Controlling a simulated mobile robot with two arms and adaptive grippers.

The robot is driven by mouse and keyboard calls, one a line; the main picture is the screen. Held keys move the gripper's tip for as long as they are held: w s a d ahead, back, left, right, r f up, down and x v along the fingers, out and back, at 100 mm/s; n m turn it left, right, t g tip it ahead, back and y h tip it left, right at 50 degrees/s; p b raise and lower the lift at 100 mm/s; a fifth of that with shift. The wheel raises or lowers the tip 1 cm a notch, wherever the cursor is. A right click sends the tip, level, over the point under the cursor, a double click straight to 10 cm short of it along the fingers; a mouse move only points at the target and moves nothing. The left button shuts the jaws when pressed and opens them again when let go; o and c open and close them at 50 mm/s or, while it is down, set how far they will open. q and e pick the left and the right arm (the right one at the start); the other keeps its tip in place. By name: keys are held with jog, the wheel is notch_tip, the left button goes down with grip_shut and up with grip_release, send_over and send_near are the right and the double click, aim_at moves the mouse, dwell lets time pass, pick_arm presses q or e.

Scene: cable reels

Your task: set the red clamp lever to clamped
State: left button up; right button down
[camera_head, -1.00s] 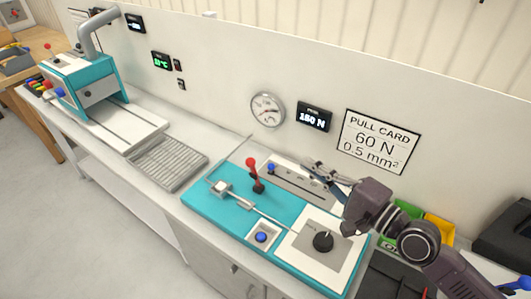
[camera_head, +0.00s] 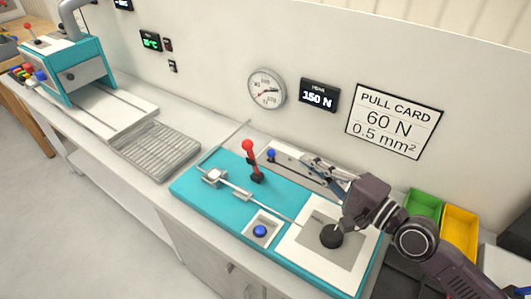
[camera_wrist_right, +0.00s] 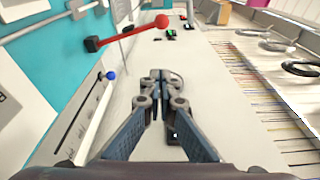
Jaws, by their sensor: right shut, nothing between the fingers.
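The red clamp lever (camera_head: 252,160) stands up from the teal bench plate (camera_head: 205,190), its red ball at the top, leaning slightly left. In the right wrist view the red lever (camera_wrist_right: 135,32) lies across the upper left, its ball towards the right and its dark pivot at the left. My right gripper (camera_head: 312,164) is to the right of the lever, above the back part of the plate, and apart from it. In the wrist view the right gripper (camera_wrist_right: 160,85) is shut and empty. My left gripper is not in view.
A blue-knobbed slider (camera_head: 271,154) sits between lever and gripper. A black dial (camera_head: 331,235) and a blue button (camera_head: 260,231) are nearer the front. A gauge (camera_head: 267,89), a 150 N display (camera_head: 319,95) and a pull card (camera_head: 394,121) hang behind. Green (camera_head: 424,204) and yellow bins (camera_head: 459,222) stand right.

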dwell(0.3)
jog(key=p, duration=0.6)
send_over(252, 159)
jog(key=s+d, duration=0.1)
jog(key=d, duration=0.2)
jog(key=shift+s+d+r, duration=0.1)
jog(key=shift+s+d, duration=0.05)
